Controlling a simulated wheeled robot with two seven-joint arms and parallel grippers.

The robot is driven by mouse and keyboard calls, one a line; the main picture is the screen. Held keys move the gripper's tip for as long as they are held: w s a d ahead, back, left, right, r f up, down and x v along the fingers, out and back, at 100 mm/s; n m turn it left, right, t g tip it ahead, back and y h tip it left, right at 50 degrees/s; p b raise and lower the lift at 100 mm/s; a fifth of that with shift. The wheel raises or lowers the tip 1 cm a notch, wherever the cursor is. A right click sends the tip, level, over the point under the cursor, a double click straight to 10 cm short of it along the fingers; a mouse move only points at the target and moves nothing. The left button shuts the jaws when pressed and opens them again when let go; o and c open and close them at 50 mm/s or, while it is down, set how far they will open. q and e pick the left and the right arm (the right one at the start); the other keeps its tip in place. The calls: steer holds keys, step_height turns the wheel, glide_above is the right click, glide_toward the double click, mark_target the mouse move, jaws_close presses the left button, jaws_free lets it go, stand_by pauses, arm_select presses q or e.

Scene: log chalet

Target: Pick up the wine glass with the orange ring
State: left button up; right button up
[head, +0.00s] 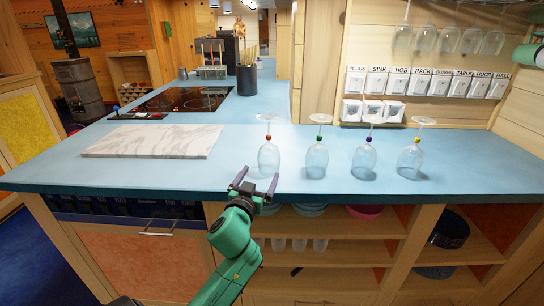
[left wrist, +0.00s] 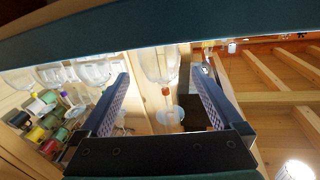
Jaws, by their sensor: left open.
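Several wine glasses stand upside down in a row on the blue counter (head: 240,138), each with a coloured ring on its stem. The glass with the orange ring (head: 268,157) is leftmost, near the front edge. It also shows in the left wrist view (left wrist: 160,62), its orange ring between my fingers in the picture. The others have a green ring (head: 316,158), a purple ring (head: 364,160) and a yellow ring (head: 410,160). My left gripper (head: 256,181) is open and empty, just in front of the orange-ringed glass at the counter edge; its fingers also show in the left wrist view (left wrist: 161,76).
A marble board (head: 155,141) lies left of the glasses, with a cooktop (head: 180,100) and a dark utensil holder (head: 247,80) behind. Open shelves (head: 320,255) are below the counter. The counter between board and glasses is clear.

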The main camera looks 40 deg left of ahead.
mark_target(265, 164)
arm_select(q)
steer(key=p+x, duration=0.1)
steer(key=x, duration=0.5)
steer(key=shift+w+a+r, duration=0.1)
steer(key=shift+w+r, duration=0.05)
steer(key=shift+w, duration=0.25)
steer(key=shift+w+a, duration=0.1)
steer(key=shift+w, duration=0.2)
steer(key=shift+s, duration=0.1)
steer(key=shift+c, duration=0.3)
steer(key=c, duration=0.6)
steer(key=shift+c, duration=0.2)
